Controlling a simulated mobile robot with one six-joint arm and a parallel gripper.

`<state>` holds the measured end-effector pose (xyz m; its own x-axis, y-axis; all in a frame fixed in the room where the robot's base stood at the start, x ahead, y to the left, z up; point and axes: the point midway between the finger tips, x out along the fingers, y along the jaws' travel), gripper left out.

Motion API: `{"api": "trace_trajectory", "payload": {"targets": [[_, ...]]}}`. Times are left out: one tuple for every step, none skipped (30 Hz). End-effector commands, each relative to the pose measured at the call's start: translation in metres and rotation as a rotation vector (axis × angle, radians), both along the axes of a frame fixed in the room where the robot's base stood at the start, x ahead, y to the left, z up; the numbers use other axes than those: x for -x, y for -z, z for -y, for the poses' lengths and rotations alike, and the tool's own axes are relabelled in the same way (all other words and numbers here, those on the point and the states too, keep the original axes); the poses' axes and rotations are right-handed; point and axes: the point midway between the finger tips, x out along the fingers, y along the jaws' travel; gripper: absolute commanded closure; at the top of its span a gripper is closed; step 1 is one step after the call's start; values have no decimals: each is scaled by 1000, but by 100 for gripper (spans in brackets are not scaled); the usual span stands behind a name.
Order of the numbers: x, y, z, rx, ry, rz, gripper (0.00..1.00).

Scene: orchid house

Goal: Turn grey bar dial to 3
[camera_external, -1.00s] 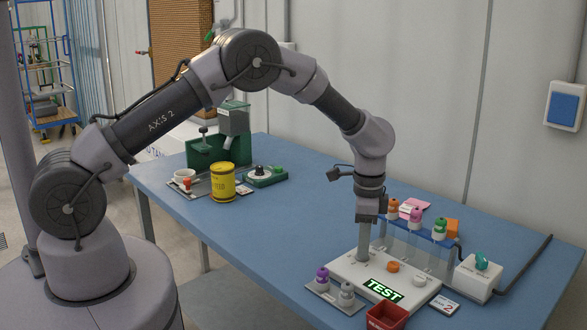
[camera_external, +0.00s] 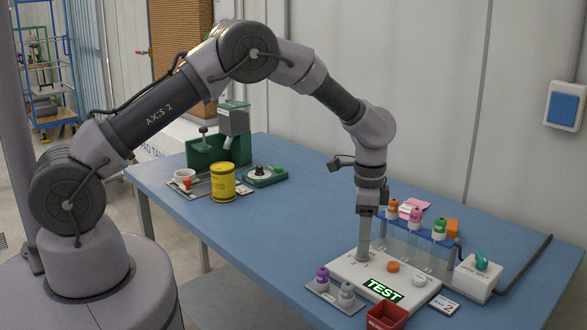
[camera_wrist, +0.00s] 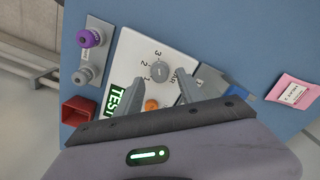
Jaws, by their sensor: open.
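The grey bar dial (camera_wrist: 159,71) is a round grey knob with a raised bar on a white panel (camera_wrist: 140,48). The numbers 1, 2 and 3 are printed around it. I cannot tell clearly which number its bar points to. My gripper (camera_wrist: 163,90) is open, with one finger low left and one right of the dial in the wrist view, both apart from it in the picture. In the external view my gripper (camera_external: 363,256) points down at the left part of the panel, and its fingers hide the dial.
The panel also carries an orange knob (camera_external: 393,267), a white knob (camera_external: 419,280) and a lit TEST display (camera_external: 383,290). The table's middle is clear.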

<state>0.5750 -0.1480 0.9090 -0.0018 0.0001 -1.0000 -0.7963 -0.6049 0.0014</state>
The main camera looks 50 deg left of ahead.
Motion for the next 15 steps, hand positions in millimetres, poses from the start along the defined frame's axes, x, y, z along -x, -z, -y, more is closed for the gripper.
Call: {"api": "trace_trajectory", "payload": {"targets": [[-1, -21, 0, 1, 0, 5, 54], [-1, -32, 0, 1, 0, 5, 54], [-1, -46, 0, 0, 1, 5, 54], [-1, -57, 0, 1, 1, 6, 54], [-1, -68, 0, 1, 1, 4, 54], [-1, -81, 0, 1, 0, 4, 54], [-1, -91, 0, 1, 0, 4, 54], [-1, -100, 0, 0, 1, 4, 54], [-1, -111, 0, 1, 1, 4, 54], [-1, -119, 0, 0, 1, 3, 54], [-1, -126, 0, 0, 0, 3, 54], [0, -133, 0, 0, 1, 1, 54], [-1, -138, 0, 0, 1, 2, 54], [-1, -143, 0, 0, 1, 2, 54], [-1, -147, 0, 0, 2, 2, 54]]}}
